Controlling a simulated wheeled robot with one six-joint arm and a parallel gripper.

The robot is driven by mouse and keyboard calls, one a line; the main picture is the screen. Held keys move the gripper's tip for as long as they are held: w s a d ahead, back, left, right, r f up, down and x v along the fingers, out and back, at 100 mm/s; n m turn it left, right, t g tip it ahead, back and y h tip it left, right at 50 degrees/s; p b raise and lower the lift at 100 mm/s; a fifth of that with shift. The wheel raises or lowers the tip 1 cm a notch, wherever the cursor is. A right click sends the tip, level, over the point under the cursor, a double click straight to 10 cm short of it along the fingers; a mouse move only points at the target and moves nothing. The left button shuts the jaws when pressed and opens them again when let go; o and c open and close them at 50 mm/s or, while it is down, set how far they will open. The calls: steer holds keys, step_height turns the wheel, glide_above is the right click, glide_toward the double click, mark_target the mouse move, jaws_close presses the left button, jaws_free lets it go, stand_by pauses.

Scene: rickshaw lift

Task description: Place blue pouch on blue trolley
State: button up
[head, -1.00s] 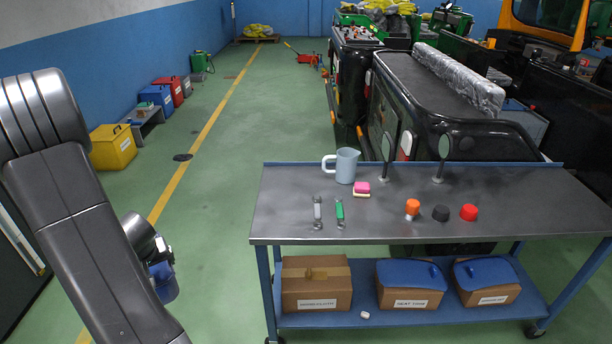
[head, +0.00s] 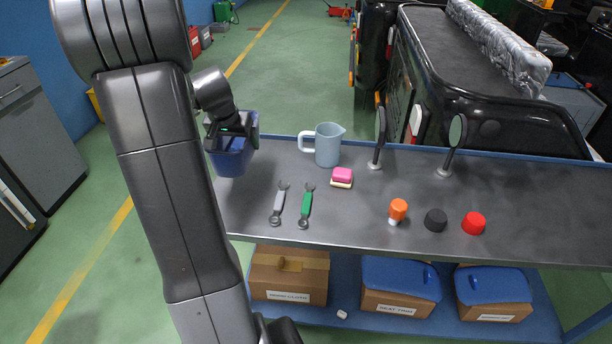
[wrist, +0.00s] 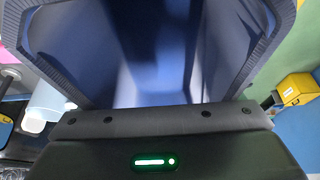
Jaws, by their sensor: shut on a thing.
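The blue pouch (head: 232,158) is an open-topped dark blue container at the left end of the trolley in the head view. My gripper (head: 236,130) is shut on its upper part. The pouch's inside (wrist: 150,50) fills most of the wrist view. The blue trolley (head: 350,213) has a grey metal top with a blue edge and a lower shelf. The pouch overlaps the trolley's back left corner in the picture; I cannot tell whether it touches the top. My fingertips are largely hidden.
On the top stand a light blue jug (head: 327,146), a pink and cream sponge (head: 342,177), two wrenches (head: 306,206), two round mirrors (head: 456,134) and orange, black and red caps (head: 473,223). The front right of the top is clear.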

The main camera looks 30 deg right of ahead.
step_height(320, 180, down, 10)
steer(key=shift+a+r+b, duration=0.1)
steer(key=shift+b, duration=0.25)
steer(key=shift+f, duration=0.3)
steer(key=o, duration=0.8)
steer(key=shift+r, duration=0.1)
steer(key=shift+o, duration=0.2)
steer(key=shift+a+r, duration=0.1)
steer(key=shift+r, duration=0.5)
steer(key=v, duration=1.1)
steer(key=shift+s+a+p, duration=0.1)
steer(key=shift+s+p, duration=0.1)
steer(key=shift+p, duration=0.1)
